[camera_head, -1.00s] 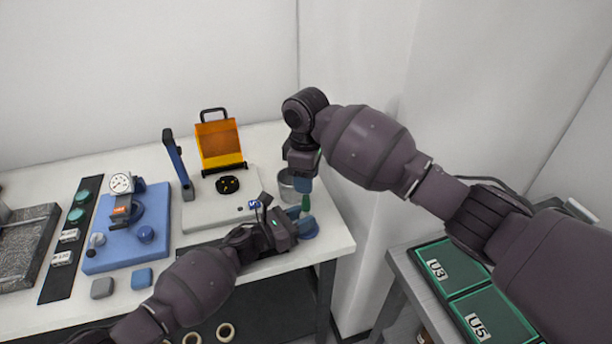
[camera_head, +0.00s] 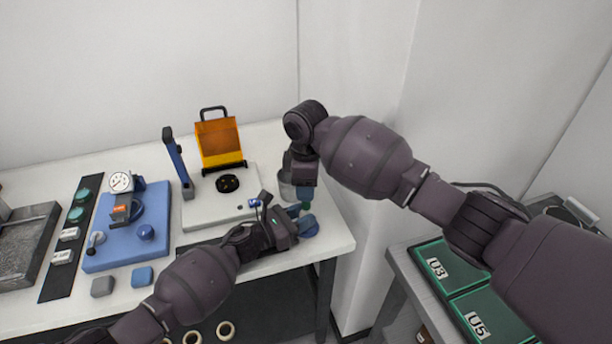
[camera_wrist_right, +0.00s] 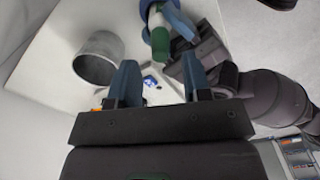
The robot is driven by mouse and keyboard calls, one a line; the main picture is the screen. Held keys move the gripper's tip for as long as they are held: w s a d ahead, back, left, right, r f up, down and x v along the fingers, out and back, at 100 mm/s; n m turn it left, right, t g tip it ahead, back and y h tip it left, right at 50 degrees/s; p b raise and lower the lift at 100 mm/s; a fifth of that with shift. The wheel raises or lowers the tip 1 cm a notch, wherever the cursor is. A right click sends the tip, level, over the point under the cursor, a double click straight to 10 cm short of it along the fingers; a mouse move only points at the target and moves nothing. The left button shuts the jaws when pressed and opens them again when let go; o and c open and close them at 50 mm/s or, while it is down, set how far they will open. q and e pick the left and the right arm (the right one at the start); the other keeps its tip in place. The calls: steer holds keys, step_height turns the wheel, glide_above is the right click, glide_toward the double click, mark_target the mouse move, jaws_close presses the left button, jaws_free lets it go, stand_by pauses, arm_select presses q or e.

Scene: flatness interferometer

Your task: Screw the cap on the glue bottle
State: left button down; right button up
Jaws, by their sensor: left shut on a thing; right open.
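The glue bottle (camera_wrist_right: 157,18) shows as a white body with a green top part (camera_wrist_right: 160,43) in the right wrist view. My left gripper (camera_head: 302,223) is shut on the bottle near the table's right edge; its blue fingers lie beside the white body. The green part also shows small in the head view (camera_head: 306,206). I cannot tell whether it is the cap fully seated. My right gripper (camera_wrist_right: 160,78) is open, its two blue fingers apart and empty, with the green part just beyond the gap between them. In the head view, the right gripper (camera_head: 304,193) hangs above the bottle.
A grey metal cup (camera_wrist_right: 98,58) stands close beside the right gripper. A white instrument base (camera_head: 205,211) with an orange shield (camera_head: 218,146) is left of the grippers. A blue gauge stand (camera_head: 115,255) is farther left. Green cases (camera_head: 450,262) are at right, beyond a gap.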

steer(key=shift+f, duration=2.55)
jaws_close()
steer(key=m, duration=0.5)
steer(key=shift+a, duration=0.1)
steer(key=shift+o, duration=0.3)
jaws_free()
steer(key=shift+r, duration=0.1)
